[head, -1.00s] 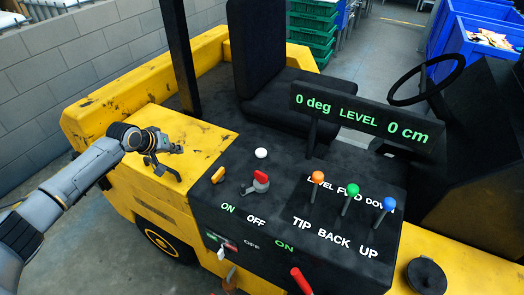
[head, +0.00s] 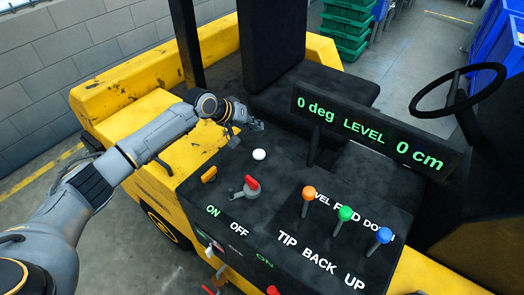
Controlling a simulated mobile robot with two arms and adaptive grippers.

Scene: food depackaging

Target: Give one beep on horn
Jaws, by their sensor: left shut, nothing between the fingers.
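A small white round button (head: 259,154) stands on the black console (head: 215,222) of the yellow forklift. It carries no readable label, and no part is marked as a horn. My left gripper (head: 247,132) is just behind the white button, over the console's rear edge, apart from it in the picture. Its fingers look shut and hold nothing. Its exact height above the console is hard to tell. My right gripper is not in view.
Levers with orange (head: 309,193), green (head: 345,213) and blue (head: 384,235) knobs stand to the right. A display panel (head: 372,130), seat (head: 310,92) and steering wheel (head: 457,91) lie beyond.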

